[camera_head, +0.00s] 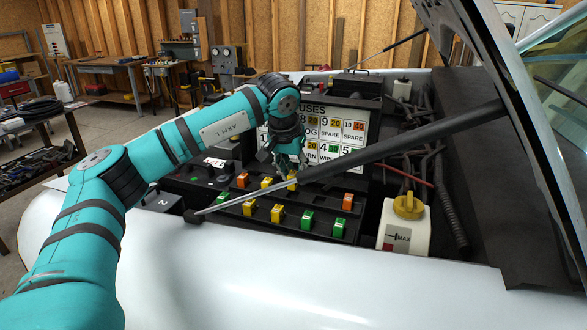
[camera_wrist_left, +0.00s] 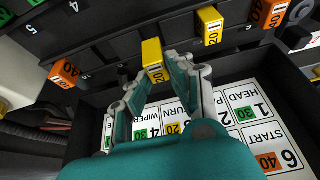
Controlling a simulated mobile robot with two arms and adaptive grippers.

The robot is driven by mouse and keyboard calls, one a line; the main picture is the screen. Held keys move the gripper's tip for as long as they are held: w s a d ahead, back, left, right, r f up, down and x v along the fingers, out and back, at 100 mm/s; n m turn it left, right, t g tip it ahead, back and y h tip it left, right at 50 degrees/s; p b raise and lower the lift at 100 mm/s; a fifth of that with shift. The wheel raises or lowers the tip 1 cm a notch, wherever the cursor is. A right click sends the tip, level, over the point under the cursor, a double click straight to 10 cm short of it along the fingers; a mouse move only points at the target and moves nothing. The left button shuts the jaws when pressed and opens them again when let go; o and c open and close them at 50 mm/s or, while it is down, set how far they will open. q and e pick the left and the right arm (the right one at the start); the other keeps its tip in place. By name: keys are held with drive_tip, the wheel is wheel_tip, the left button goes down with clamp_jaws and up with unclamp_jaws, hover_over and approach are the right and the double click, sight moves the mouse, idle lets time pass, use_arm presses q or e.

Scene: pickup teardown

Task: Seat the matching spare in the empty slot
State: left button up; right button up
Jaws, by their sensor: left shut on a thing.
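My left gripper (camera_head: 291,168) reaches over the fuse box (camera_head: 190,178) from above. Its two fingers (camera_wrist_left: 162,82) are shut on a yellow fuse marked 20 (camera_wrist_left: 153,58), whose top shows between the fingertips in the left wrist view. The held fuse (camera_head: 292,179) is at the back row of the box. I cannot tell whether it is in a slot or just above one. Orange (camera_head: 242,180) and yellow (camera_head: 267,183) fuses stand to its left. A front row holds green (camera_head: 307,220) and yellow (camera_head: 249,207) fuses. My right gripper is not in view.
A fuse chart (camera_head: 350,115) stands behind the box, listing numbers and colours. A dark strut (camera_head: 410,142) crosses diagonally close in front of my gripper. A white tank with a yellow cap (camera_head: 409,206) is at right. The white fender (camera_head: 290,280) is clear.

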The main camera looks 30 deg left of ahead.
sight(292, 174)
use_arm(q)
drive_tip(key=shift+f, duration=0.5)
idle(0.8)
drive_tip(key=shift+f, duration=0.5)
drive_tip(key=shift+f+b, duration=0.25)
drive_tip(key=shift+b, duration=0.05)
drive_tip(key=shift+f, duration=0.2)
drive_tip(key=shift+f, duration=0.2)
idle(0.5)
drive_tip(key=o, duration=0.9)
drive_tip(key=shift+o, duration=0.2)
drive_tip(key=v, duration=1.2)
